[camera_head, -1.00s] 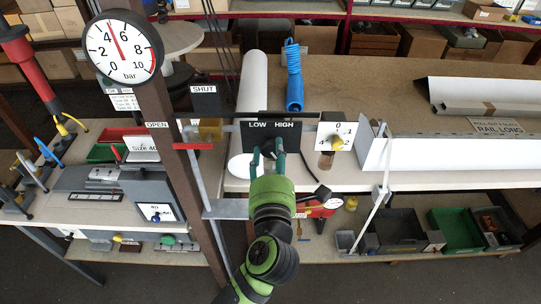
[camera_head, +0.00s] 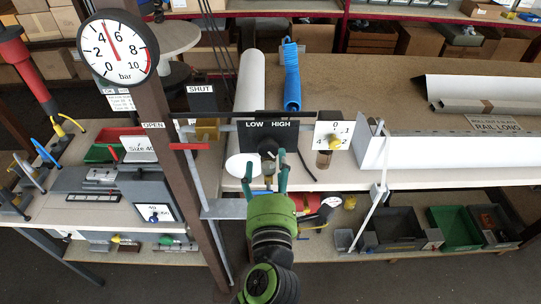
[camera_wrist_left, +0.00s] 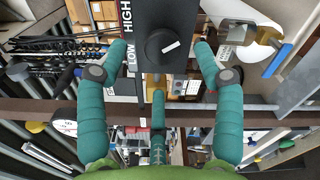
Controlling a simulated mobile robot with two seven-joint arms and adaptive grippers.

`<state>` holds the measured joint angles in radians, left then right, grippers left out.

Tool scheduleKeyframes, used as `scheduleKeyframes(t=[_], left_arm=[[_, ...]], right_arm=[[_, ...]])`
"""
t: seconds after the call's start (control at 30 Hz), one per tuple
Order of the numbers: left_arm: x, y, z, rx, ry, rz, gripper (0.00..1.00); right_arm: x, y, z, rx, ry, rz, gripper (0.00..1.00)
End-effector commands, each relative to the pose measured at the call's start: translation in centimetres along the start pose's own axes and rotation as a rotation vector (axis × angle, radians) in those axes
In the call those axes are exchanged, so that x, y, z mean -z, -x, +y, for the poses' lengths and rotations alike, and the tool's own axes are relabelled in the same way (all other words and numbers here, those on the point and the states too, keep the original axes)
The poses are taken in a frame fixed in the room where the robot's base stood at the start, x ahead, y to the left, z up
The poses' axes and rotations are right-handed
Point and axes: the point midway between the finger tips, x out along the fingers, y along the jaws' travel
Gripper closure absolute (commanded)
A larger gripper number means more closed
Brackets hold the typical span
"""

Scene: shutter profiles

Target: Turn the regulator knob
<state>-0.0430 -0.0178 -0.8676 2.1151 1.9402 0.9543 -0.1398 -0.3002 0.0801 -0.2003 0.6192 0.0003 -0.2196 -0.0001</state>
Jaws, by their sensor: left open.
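The regulator knob (camera_head: 268,146) is a round black knob with a white pointer mark, on a black panel (camera_head: 247,128) lettered LOW and HIGH. My left gripper (camera_head: 265,168) is open and empty just in front of the panel, its teal fingers pointing up at the knob. In the left wrist view the knob (camera_wrist_left: 162,46) shows between the spread fingertips (camera_wrist_left: 160,56), with its white mark to the right. The fingers look apart from the knob. My right gripper is not in view.
A round bar gauge (camera_head: 120,47) hangs at upper left, its needle near 5. A brown post (camera_head: 170,150) stands at left.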

Motion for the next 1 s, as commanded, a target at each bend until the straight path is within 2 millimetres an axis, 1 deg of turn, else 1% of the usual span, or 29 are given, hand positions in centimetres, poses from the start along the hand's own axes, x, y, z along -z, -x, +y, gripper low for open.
scheduleKeyframes(t=[0.03, 0.1, 0.2, 0.3, 0.4, 0.5, 0.73, 0.77, 0.8, 0.83, 0.87, 0.9, 0.97, 1.0], left_arm=[[0.0, 1.3, -0.1, 0.005, 0.002, 0.001, 0.32], [0.0, 2.8, -0.1, 0.005, 0.001, 0.000, 0.32], [-0.1, 4.7, 0.0, 0.003, 0.001, -0.001, 0.32], [-0.1, 6.2, -0.1, 0.002, 0.001, -0.001, 0.32], [-0.1, 7.1, 0.0, 0.001, 0.000, -0.002, 0.32], [-0.2, 7.5, 0.1, -0.002, 0.000, -0.002, 0.32], [-0.2, 7.6, 0.1, -0.002, 0.001, -0.003, 0.32], [-0.2, 7.6, 0.1, -0.002, 0.001, -0.003, 0.32], [-0.2, 7.6, 0.0, -0.003, -0.002, -0.003, 0.32], [-0.1, 7.5, -0.1, -0.005, -0.009, -0.003, 0.32], [0.0, 7.4, -0.3, -0.009, -0.022, -0.004, 0.32], [0.2, 7.2, -0.6, -0.019, -0.052, -0.006, 0.32], [0.7, 6.7, -1.7, -0.042, -0.128, -0.014, 0.32], [1.1, 6.2, -2.7, -0.060, -0.203, -0.024, 0.32]], right_arm=[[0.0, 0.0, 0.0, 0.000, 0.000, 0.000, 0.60], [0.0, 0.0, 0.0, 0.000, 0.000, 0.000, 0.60], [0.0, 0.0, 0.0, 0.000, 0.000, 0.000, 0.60], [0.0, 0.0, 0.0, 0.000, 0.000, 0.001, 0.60], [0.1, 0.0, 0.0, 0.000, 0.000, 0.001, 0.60], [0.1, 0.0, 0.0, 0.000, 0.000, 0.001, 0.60], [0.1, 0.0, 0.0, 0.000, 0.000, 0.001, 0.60], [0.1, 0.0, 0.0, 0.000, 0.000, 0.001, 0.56], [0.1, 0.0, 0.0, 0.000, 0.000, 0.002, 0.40], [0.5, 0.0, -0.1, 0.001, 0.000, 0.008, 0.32], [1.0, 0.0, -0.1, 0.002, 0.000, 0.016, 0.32], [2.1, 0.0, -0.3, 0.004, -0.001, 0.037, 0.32], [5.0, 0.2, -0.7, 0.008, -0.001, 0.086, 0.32], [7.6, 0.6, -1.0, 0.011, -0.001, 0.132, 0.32]])
